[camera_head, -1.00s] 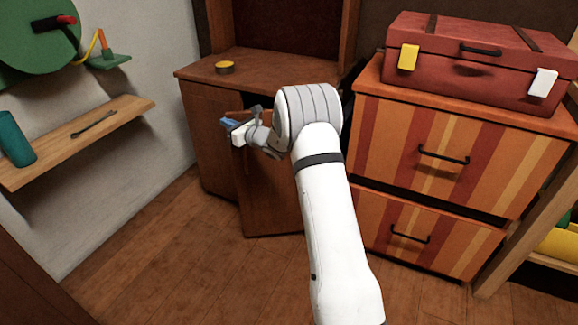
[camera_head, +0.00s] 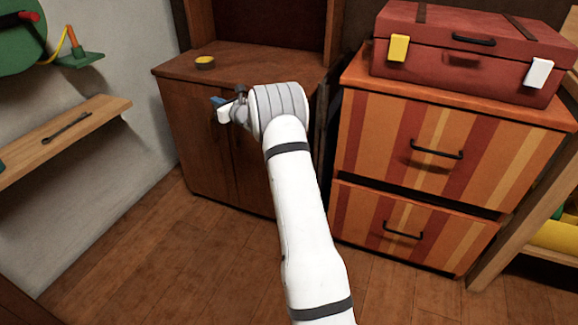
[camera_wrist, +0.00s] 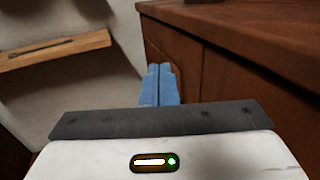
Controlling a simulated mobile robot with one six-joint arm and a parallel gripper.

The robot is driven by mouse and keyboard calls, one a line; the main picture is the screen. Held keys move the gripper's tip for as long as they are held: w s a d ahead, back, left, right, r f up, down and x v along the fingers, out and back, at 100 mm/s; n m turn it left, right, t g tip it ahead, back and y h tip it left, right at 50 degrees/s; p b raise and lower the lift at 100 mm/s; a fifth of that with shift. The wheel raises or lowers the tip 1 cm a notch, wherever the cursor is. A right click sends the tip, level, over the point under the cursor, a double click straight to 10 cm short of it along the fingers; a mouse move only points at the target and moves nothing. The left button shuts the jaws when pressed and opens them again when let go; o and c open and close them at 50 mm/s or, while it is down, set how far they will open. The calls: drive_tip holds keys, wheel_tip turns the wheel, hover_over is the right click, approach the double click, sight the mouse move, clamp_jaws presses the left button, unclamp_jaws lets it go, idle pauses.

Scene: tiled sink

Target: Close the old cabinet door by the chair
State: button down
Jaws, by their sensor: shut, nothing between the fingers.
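The old brown cabinet (camera_head: 190,120) stands at the back left, with a wooden top and front doors. Its right door (camera_head: 252,178) looks about flush with the front in the head view; my arm hides its upper right part, so I cannot tell if a small gap is left. The cabinet also shows on the right of the wrist view (camera_wrist: 240,80). My gripper (camera_head: 217,102) is in front of the cabinet's upper front. Its blue fingers (camera_wrist: 159,86) are together and empty in the wrist view, beside the cabinet front; contact is unclear. I see no chair.
A small round tin (camera_head: 205,62) sits on the cabinet top. A striped drawer unit (camera_head: 400,170) with a red case (camera_head: 470,55) on it stands close to the right. A wooden wall shelf (camera_head: 85,125) is at the left. The wooden floor (camera_head: 190,260) in front is clear.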

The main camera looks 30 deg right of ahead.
drive_tip(key=shift+a, duration=0.1)
drive_tip(key=shift+a, duration=0.1)
idle(0.3)
drive_tip(key=s+a, duration=0.8)
drive_tip(key=a, duration=0.3)
drive_tip(key=s+a+r+n+g+y+p, duration=0.45)
drive_tip(key=s+a+r+n+p, duration=0.3)
drive_tip(key=r, duration=0.55)
drive_tip(key=s+a+r+n+g+y+p, duration=0.1)
drive_tip(key=s+a+r+n+g+p, duration=0.2)
drive_tip(key=s+r+n+p, duration=0.45)
drive_tip(key=s+a+r+n+g+p, duration=0.2)
drive_tip(key=s+a+r+n+g, duration=0.15)
drive_tip(key=s, duration=0.65)
drive_tip(key=s+d+r+n+g+h+p, duration=0.1)
drive_tip(key=s+d+r+n+h+p, duration=0.2)
drive_tip(key=s, duration=0.5)
drive_tip(key=s+d+r+n+g+h+p, duration=0.1)
drive_tip(key=s+d+r+n+h+p, duration=0.3)
drive_tip(key=s+d+n+p, duration=0.1)
drive_tip(key=s+d+r+n+g+h+p, duration=0.1)
drive_tip(key=s+d+r+n+h+p, duration=0.2)
drive_tip(key=s+n+p, duration=0.3)
drive_tip(key=s+d+r+p, duration=0.1)
drive_tip(key=s, duration=0.4)
drive_tip(key=shift+s+d+g, duration=0.3)
drive_tip(key=shift+g, duration=0.1)
